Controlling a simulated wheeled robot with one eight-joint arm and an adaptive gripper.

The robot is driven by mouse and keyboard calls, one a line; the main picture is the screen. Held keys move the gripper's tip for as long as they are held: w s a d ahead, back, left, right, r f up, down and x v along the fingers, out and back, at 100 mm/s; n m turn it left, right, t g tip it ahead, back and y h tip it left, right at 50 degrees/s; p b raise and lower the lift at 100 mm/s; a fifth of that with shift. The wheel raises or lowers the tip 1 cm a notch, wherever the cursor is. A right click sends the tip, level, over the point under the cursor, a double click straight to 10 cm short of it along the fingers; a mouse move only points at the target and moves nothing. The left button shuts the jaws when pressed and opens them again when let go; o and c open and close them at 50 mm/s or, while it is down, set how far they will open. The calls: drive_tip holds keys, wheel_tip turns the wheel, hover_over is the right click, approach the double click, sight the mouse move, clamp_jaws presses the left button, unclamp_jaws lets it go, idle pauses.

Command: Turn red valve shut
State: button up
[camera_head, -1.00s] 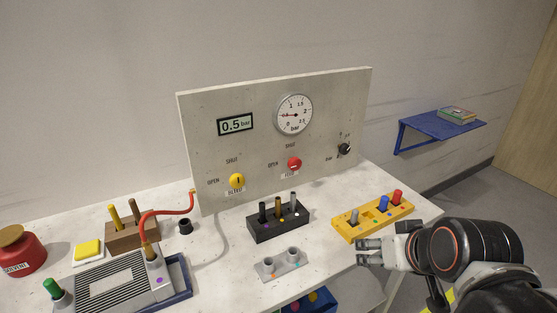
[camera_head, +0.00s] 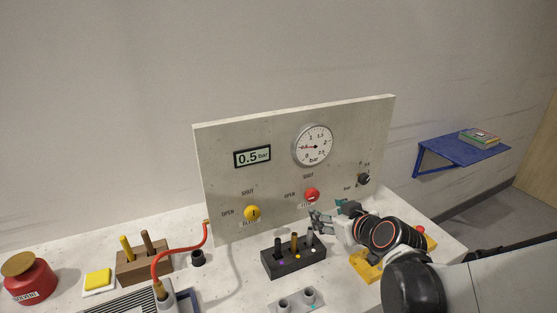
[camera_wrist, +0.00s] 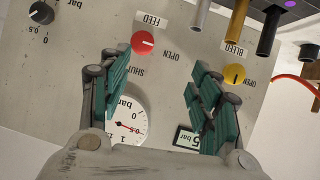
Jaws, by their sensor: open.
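The red valve knob (camera_head: 312,194) sits on the grey upright panel, below the round gauge, with an OPEN label to its left and a SHUT label above. Its pale mark lies roughly sideways, towards the OPEN side. In the wrist view, which is upside down, the red knob (camera_wrist: 143,43) shows beyond the fingertips, in the gap between them and nearer the left finger. My gripper (camera_head: 318,222) is open and empty, just below and in front of the knob; it does not appear to touch it. Its green-padded fingers (camera_wrist: 156,75) are spread wide.
A yellow BLEED knob (camera_head: 252,213) is left on the panel (camera_head: 220,165), and a black knob (camera_head: 364,179) right. The gauge (camera_head: 313,146) and display (camera_head: 252,156) read about 0.5 bar. A black rack (camera_head: 290,264) with upright pegs stands close below my gripper.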

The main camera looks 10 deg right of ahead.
sight(313, 196)
drive_tip(key=shift+t, duration=0.7)
drive_tip(key=b+x, duration=0.1)
drive_tip(key=x, duration=0.4)
drive_tip(key=d+b+x, duration=0.1)
drive_tip(key=x, duration=0.4)
drive_tip(key=d+b+x, duration=0.1)
drive_tip(key=x, duration=0.4)
drive_tip(key=shift+w+d, duration=0.25)
drive_tip(key=shift+w, duration=0.2)
drive_tip(key=c, duration=1)
